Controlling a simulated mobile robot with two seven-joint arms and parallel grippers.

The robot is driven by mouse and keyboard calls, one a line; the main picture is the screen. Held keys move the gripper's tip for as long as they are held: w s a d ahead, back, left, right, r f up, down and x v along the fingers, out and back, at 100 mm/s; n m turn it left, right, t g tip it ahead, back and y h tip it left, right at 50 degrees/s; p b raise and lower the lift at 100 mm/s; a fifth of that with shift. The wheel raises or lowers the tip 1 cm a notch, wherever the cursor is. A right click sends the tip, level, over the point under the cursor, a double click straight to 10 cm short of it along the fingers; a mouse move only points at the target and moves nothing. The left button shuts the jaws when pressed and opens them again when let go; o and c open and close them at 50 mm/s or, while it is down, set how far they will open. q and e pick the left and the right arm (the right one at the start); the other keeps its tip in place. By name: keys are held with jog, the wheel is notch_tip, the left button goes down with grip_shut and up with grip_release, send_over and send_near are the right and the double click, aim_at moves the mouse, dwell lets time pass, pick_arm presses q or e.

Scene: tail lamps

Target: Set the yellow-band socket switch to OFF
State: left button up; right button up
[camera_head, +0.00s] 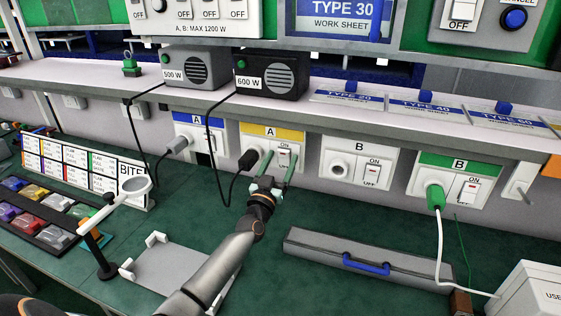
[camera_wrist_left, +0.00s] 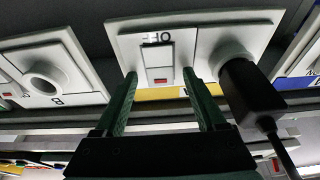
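The yellow-band socket (camera_head: 287,136) is on the wall under the shelf, marked A. In the left wrist view it shows upside down, with its yellow band (camera_wrist_left: 165,94) low in the picture. Its rocker switch (camera_head: 284,158) has ON above and OFF below; the switch (camera_wrist_left: 158,58) shows a red mark toward the band side. My left gripper (camera_head: 280,157) is open in front of the socket, its green fingers on either side of the switch. Whether they touch the plate is unclear. A black plug (camera_head: 249,159) sits in the socket beside them. My right gripper is not in view.
A blue-band socket (camera_head: 196,122) is to the left; a plain socket (camera_head: 359,163) and a green-band socket (camera_head: 462,161) are to the right. Black cables hang from the power boxes above. A grey case (camera_head: 340,262) lies on the green bench below.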

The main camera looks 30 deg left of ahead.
pick_arm(q)
jog(key=shift+s, duration=0.1)
jog(key=v, duration=1.2)
jog(key=shift+s+d, duration=0.1)
jog(key=shift+c, duration=0.4)
dwell(1.8)
